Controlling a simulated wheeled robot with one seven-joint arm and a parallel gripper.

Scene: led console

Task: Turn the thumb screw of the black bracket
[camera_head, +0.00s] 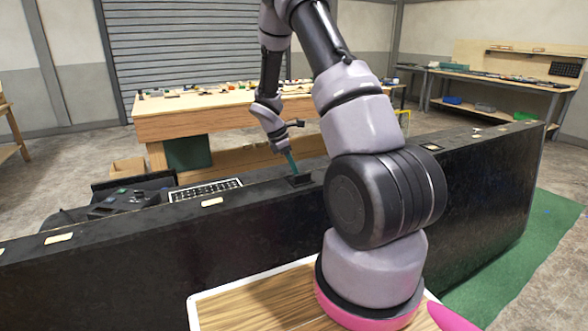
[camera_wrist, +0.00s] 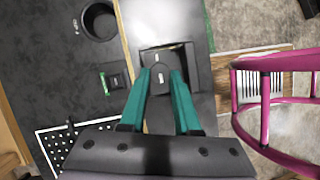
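The black bracket (camera_head: 299,181) sits on top of the long black console panel, below my fingertips in the head view. In the wrist view the bracket (camera_wrist: 192,58) is a dark block on a grey strip. A dark rounded part with a small pale mark (camera_wrist: 161,77), seemingly the thumb screw, shows between my teal fingers. My gripper (camera_head: 292,167) points down at the bracket. In the wrist view my gripper (camera_wrist: 161,72) has its fingers apart, one on each side of that dark part. I cannot tell whether they touch it.
The long black panel (camera_head: 480,190) stands across the view, with pale labels along its top. A white perforated plate (camera_head: 205,190) and a dark control unit (camera_head: 125,203) lie behind it at left. A wooden bench (camera_head: 190,120) stands farther back. A pink frame (camera_wrist: 265,100) is at right in the wrist view.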

